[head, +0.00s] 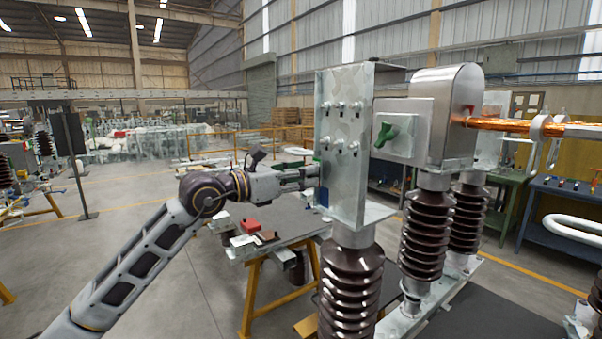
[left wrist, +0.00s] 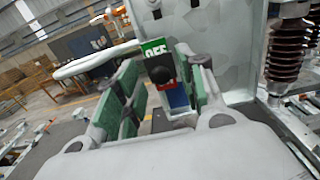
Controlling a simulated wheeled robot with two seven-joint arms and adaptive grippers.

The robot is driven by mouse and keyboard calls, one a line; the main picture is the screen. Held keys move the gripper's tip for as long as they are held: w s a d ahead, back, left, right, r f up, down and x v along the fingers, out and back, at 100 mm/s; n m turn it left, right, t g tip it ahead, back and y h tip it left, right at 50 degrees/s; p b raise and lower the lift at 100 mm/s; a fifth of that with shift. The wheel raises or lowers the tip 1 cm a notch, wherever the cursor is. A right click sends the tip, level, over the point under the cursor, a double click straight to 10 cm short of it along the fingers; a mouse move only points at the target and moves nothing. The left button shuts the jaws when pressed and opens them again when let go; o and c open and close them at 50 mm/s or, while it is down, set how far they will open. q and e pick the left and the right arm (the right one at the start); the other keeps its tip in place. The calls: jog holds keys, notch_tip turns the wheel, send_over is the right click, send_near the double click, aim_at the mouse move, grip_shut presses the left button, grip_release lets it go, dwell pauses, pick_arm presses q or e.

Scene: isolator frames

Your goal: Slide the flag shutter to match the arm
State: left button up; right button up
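The flag window, with a green panel lettered OFF (left wrist: 154,48), shows in the left wrist view on the side of a grey metal housing (head: 343,150). A dark round knob (left wrist: 160,75) sits just below the lettering, with some red beside it and a blue strip (left wrist: 177,98) lower down. Which part is the shutter plate is hard to tell. My left gripper (head: 312,177) is at the housing's left side. Its green-padded fingers (left wrist: 164,85) stand apart on either side of the knob, with gaps visible. The copper-coloured arm (head: 500,123) extends right from the metal hood. My right gripper is out of view.
A green handle (head: 386,134) is on the box right of the housing. Brown ribbed insulators (head: 351,290) stand below. Open floor lies at left.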

pick_arm(q)
jog(key=shift+c, duration=0.5)
grip_shut()
jog(key=shift+f, duration=0.1)
jog(key=shift+f+b, duration=1.05)
jog(key=shift+b, duration=0.2)
jog(key=shift+o, duration=0.5)
grip_release()
